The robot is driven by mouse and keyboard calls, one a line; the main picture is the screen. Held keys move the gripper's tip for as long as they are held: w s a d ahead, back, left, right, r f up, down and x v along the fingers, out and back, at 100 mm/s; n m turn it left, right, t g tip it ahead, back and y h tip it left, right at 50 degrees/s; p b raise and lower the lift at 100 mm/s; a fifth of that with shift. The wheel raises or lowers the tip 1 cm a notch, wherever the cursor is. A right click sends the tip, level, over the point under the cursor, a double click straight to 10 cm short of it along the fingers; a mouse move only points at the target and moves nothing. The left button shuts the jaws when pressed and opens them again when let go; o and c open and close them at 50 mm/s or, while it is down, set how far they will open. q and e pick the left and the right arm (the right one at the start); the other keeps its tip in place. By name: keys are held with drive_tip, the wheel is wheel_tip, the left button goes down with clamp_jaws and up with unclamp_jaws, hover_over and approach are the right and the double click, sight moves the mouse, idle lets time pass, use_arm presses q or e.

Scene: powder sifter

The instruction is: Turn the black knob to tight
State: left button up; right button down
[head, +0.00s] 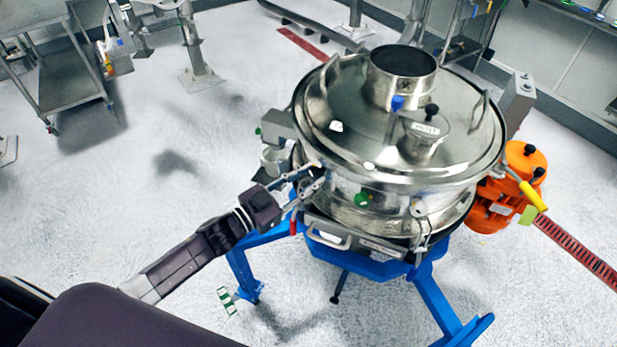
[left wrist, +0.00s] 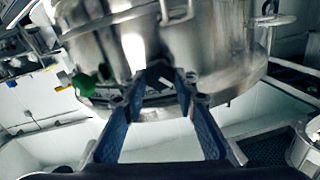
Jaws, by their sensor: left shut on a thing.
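The round steel sifter (head: 400,140) stands on a blue frame and also shows in the left wrist view (left wrist: 210,50). My left gripper (head: 316,178) reaches its left side, just under the lid rim. In the left wrist view its fingers (left wrist: 163,80) are drawn together at the sifter's lower wall, around a small dark thing, the black knob as far as I can tell. The fingers mostly hide it. Another black knob (head: 432,110) stands on the small cup on the lid. My right gripper is not in view.
A green knob (head: 362,198) sits on the sifter's front. An orange motor (head: 505,190) with black knobs and a yellow handle (head: 533,196) is at the right. Blue legs (head: 440,305) spread below. A steel cart (head: 65,85) stands far left; the floor between is clear.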

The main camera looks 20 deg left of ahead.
use_arm(q)
drive_tip(key=m+b, duration=0.1)
drive_tip(key=m, duration=0.2)
drive_tip(key=shift+f+m, duration=0.1)
drive_tip(key=shift+m, duration=0.3)
drive_tip(key=m+b, duration=0.2)
drive_tip(key=m, duration=0.3)
drive_tip(key=shift+s+d+f+m, duration=0.1)
drive_tip(key=shift+m, duration=0.2)
drive_tip(key=m+b, duration=0.2)
drive_tip(key=m, duration=0.3)
drive_tip(key=shift+f, duration=0.1)
drive_tip(key=shift+m+b, duration=0.65)
drive_tip(key=shift+m, duration=0.95)
